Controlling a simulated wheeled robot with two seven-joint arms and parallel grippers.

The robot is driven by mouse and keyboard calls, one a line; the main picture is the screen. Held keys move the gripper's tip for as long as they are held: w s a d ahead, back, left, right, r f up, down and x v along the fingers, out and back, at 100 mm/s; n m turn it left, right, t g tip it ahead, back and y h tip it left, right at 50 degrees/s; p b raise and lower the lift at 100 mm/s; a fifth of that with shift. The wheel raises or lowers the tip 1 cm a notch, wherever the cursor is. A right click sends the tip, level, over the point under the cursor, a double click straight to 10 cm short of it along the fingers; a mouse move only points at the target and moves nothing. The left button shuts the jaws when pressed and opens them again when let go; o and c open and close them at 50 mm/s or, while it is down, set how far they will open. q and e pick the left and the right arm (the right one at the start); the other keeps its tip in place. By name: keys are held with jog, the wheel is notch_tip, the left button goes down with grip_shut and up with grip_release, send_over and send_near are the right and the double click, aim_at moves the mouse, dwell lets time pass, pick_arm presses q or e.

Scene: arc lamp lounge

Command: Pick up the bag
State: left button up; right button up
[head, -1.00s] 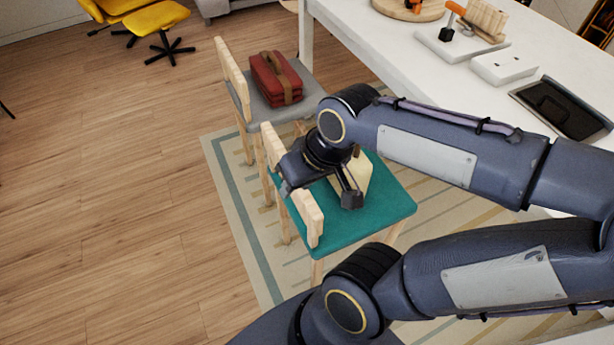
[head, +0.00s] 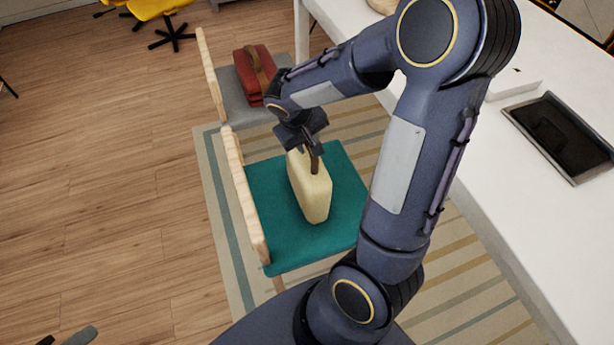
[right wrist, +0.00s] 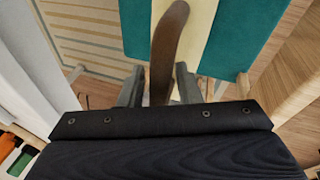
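A cream bag (head: 313,192) with a brown handle stands upright on the teal seat of the nearer chair (head: 265,235). My right gripper (head: 312,150) is at its top, pointing down. In the right wrist view, the brown handle (right wrist: 165,45) runs between the two fingers (right wrist: 160,88), which are close in on both sides of it, and the gripper looks shut on it. The bag's base seems to be on the seat. The tips of my left gripper (head: 62,338) show at the bottom left, apart and empty.
A red bag (head: 248,76) with a brown strap sits on the grey seat of the farther chair (head: 232,112). A white table (head: 490,190) with a dark tray (head: 555,135) stands on the right. The wooden floor at left is open.

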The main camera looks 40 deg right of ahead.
jog(key=shift+x, duration=0.85)
jog(key=shift+c, duration=0.4)
grip_shut()
dwell(0.4)
